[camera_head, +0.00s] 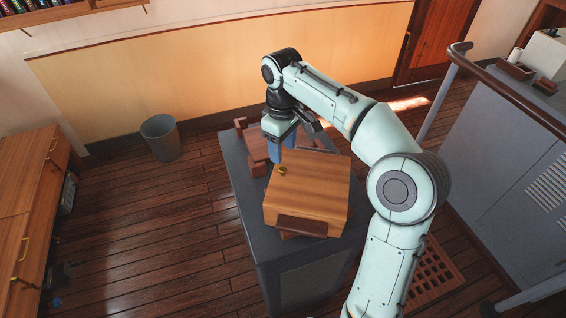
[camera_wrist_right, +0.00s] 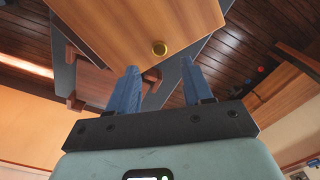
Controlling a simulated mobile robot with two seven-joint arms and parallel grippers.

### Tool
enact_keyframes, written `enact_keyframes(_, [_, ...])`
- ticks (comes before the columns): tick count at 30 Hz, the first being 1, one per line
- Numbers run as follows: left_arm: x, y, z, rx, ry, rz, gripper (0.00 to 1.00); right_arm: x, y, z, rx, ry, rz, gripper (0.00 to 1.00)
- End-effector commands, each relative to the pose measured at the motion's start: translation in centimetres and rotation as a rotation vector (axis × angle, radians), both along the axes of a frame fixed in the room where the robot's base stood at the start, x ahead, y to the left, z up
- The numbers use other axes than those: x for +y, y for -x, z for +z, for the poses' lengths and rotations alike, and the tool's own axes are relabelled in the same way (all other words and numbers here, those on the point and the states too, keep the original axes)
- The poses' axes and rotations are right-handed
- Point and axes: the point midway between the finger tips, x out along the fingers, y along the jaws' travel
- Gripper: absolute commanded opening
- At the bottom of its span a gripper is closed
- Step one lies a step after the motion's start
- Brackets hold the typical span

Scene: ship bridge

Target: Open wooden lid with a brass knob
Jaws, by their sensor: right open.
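The wooden lid (camera_head: 315,190) is a broad light-brown panel that lies over the grey cabinet top. Its small brass knob (camera_head: 282,170) sits near the lid's far left edge. In the right wrist view the lid (camera_wrist_right: 130,28) fills the top, and the round knob (camera_wrist_right: 159,48) shows just beyond the gap between my fingertips. My right gripper (camera_head: 276,155) is open and empty, with blue fingers pointing down close to the knob, apart from it. It also shows in the right wrist view (camera_wrist_right: 159,72). My left gripper is not in view.
The lid is on a grey cabinet (camera_head: 248,205). A dark wooden piece (camera_head: 302,226) lies along the lid's near edge. A smaller wooden piece (camera_head: 257,145) stands behind my gripper. A grey bin (camera_head: 161,138) is on the floor at left. A railing (camera_head: 505,90) runs at right.

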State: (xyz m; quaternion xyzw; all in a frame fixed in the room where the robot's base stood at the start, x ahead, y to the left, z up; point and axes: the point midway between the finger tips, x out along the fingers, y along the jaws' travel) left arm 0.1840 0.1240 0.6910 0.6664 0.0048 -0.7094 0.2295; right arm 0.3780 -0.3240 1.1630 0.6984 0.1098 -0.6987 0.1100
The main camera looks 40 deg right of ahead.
Motion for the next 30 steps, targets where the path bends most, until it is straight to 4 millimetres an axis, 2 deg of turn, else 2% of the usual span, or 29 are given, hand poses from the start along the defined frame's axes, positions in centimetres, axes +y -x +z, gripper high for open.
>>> enact_keyframes(3, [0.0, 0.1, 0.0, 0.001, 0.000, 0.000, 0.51, 0.0, 0.1, -2.6, 0.004, -0.001, 0.000, 0.50])
enact_keyframes(9, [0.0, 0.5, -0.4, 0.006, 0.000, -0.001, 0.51, 0.0, 0.1, -5.6, 0.002, 0.000, 0.000, 0.50])
enact_keyframes(14, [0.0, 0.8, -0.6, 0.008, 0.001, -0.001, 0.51, 0.0, 0.0, -6.5, 0.000, -0.001, 0.001, 0.50])
enact_keyframes(22, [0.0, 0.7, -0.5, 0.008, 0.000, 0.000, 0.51, 0.0, 0.0, -6.6, -0.002, -0.001, 0.001, 0.50])
enact_keyframes(23, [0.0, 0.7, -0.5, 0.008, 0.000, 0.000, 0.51, 0.0, 0.0, -6.6, -0.001, 0.000, 0.001, 0.47])
enact_keyframes(27, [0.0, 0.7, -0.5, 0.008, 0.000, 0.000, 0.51, 0.0, 0.0, -6.6, -0.001, 0.000, 0.001, 0.01])
enact_keyframes(30, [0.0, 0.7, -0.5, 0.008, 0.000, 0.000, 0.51, 0.0, 0.0, -6.6, -0.001, 0.000, 0.001, 0.00])
